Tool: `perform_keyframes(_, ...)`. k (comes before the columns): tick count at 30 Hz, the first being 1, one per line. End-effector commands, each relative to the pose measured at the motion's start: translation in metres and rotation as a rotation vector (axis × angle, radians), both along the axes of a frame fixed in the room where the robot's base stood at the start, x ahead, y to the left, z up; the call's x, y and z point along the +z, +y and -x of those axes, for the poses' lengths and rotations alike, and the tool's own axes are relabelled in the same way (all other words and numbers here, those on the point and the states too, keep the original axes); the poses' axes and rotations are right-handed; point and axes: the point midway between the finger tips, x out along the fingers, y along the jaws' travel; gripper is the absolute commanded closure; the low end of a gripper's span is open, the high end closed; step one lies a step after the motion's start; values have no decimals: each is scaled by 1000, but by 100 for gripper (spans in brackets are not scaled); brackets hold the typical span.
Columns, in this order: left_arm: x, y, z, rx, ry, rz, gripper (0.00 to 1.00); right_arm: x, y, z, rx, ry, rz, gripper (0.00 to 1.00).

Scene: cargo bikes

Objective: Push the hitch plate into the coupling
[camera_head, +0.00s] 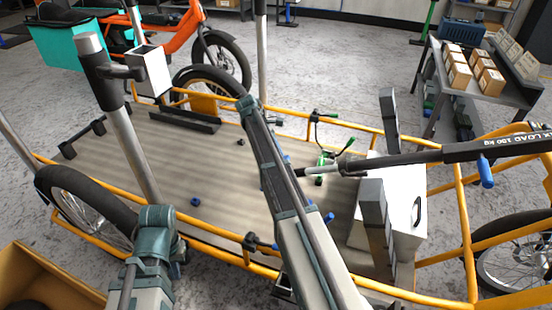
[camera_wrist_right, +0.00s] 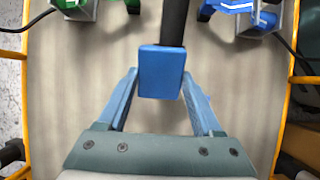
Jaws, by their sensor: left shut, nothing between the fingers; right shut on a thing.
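In the right wrist view my right gripper (camera_wrist_right: 160,78) is shut on a blue block at the near end of a dark bar (camera_wrist_right: 174,22). The bar runs away from me between a green clamp (camera_wrist_right: 85,12) and a blue clamp (camera_wrist_right: 245,8). In the head view the right gripper is hidden behind my own arm. My left gripper (camera_head: 177,268) is low at the left, outside the near rail, empty.
The cargo bike's wooden deck (camera_head: 215,170) has an orange rail round it. A white box (camera_head: 405,205) and grey uprights (camera_head: 390,115) stand at its right end. A post (camera_head: 130,150) rises near the left. A table (camera_head: 440,85) with small boxes stands back right.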

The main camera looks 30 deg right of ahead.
Motion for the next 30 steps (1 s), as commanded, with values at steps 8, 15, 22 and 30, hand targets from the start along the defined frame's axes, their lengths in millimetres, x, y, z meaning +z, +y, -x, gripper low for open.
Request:
perform_keyframes(8, -2, 0, 0, 0, 0, 0, 100, -2, -1, 1, 0, 0, 0, 100)
perform_keyframes(15, -2, 0, 0, 0, 0, 0, 100, -2, -1, 1, 0, 0, 0, 0)
perform_keyframes(22, -2, 0, 0, 2, -1, 0, 100, -2, 0, 1, 0, 0, 0, 0)
perform_keyframes(30, 11, 0, 0, 5, -1, 0, 100, 11, 3, -4, 1, 0, 0, 0)
